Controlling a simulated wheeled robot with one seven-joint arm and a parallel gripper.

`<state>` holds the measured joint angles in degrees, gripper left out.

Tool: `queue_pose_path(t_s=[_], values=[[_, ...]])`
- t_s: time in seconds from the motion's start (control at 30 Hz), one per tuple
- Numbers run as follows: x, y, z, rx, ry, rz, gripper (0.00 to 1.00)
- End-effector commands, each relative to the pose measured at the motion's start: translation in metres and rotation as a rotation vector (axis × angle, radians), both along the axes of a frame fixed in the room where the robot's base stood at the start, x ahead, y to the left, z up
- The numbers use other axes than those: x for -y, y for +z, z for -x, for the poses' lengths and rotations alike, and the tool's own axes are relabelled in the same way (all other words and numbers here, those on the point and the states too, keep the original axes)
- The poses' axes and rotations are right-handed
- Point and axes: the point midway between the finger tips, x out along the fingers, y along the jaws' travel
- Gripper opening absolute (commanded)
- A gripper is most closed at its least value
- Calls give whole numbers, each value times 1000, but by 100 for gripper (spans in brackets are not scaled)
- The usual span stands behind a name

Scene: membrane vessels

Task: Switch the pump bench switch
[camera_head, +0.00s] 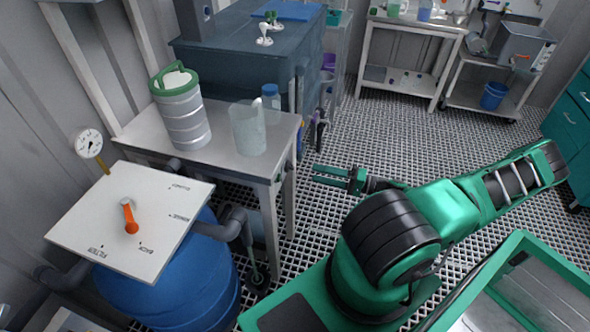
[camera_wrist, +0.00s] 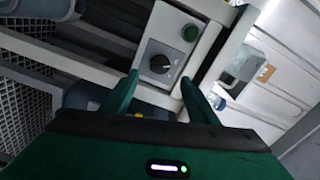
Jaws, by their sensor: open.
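A switch box with a round dark rotary knob (camera_wrist: 160,64) on a grey plate shows in the wrist view. A green round button (camera_wrist: 190,33) sits above and right of the knob. The box is fixed to a pale frame. My gripper (camera_wrist: 159,79) is open, with one green finger on each side of the knob in the picture. Nothing is between the fingers, and the knob looks to be beyond the fingertips; the exact gap cannot be told. In the head view my gripper (camera_head: 315,174) is low beside a steel table (camera_head: 209,160); I cannot make out the switch there.
The steel table carries a ribbed metal canister (camera_head: 183,119) and a clear beaker (camera_head: 248,130). A blue drum (camera_head: 190,275) with a white valve board (camera_head: 165,190) and orange handle (camera_head: 129,215) stands at left. Grated floor (camera_head: 385,135) is open at the back.

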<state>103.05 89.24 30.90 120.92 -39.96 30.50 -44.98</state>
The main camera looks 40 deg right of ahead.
Motion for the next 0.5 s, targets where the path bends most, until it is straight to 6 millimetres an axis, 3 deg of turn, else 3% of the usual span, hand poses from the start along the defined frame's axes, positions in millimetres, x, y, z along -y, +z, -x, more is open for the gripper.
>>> queue_pose_path(t_s=[0.5], values=[[-52, 0, -64, 0, 3, -1, 54]])
